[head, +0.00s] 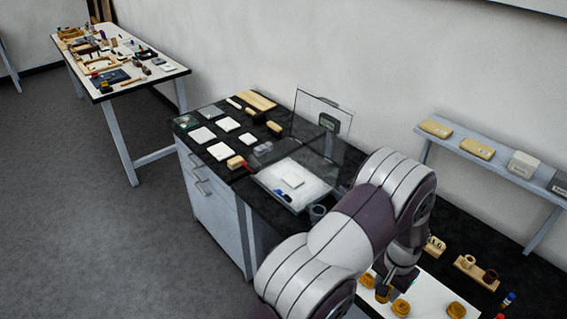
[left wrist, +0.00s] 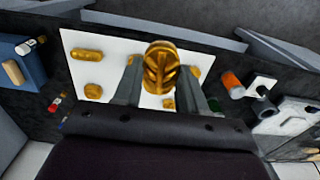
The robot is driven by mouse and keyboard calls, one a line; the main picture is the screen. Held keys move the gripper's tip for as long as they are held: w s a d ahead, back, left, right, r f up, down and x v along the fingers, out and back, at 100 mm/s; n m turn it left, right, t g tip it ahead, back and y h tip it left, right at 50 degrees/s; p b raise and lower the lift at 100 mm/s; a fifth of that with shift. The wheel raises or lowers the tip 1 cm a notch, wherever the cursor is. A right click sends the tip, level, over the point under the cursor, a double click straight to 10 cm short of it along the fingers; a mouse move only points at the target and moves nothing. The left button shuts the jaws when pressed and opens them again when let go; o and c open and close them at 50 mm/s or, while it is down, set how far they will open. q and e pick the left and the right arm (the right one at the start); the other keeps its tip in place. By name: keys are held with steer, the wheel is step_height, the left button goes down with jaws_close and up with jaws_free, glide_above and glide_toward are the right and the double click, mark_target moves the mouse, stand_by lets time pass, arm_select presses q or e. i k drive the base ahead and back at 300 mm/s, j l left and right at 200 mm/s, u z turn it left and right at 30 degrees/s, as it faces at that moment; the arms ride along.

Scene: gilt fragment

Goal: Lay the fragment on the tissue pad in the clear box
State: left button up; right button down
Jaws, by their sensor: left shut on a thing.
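My left gripper (left wrist: 160,88) is shut on an ornate gold fragment (left wrist: 160,66), held upright between the fingers over a white board (left wrist: 112,45). In the head view my left gripper (head: 388,286) is low over the white board (head: 430,296), partly behind my own arm. I cannot clearly pick out the held fragment there. A shallow pale box (head: 262,182), its walls hard to make out, stands on the black bench with a white pad (head: 293,180) inside. My right gripper is not in view.
Several other gold pieces (head: 457,310) lie on the white board. A dark cup (head: 317,212) stands beside the pale box. A clear upright panel (head: 318,108) and a small display stand behind it. Wooden holders (head: 474,272) are to the right.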

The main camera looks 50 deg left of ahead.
mark_target(292, 179)
steer(key=j+z, duration=0.4)
steer(key=j, duration=2.35)
steer(key=i+j, duration=0.1)
steer(key=j, duration=0.15)
steer(key=i+j, duration=0.1)
steer(key=j, duration=0.15)
steer(key=z, duration=0.05)
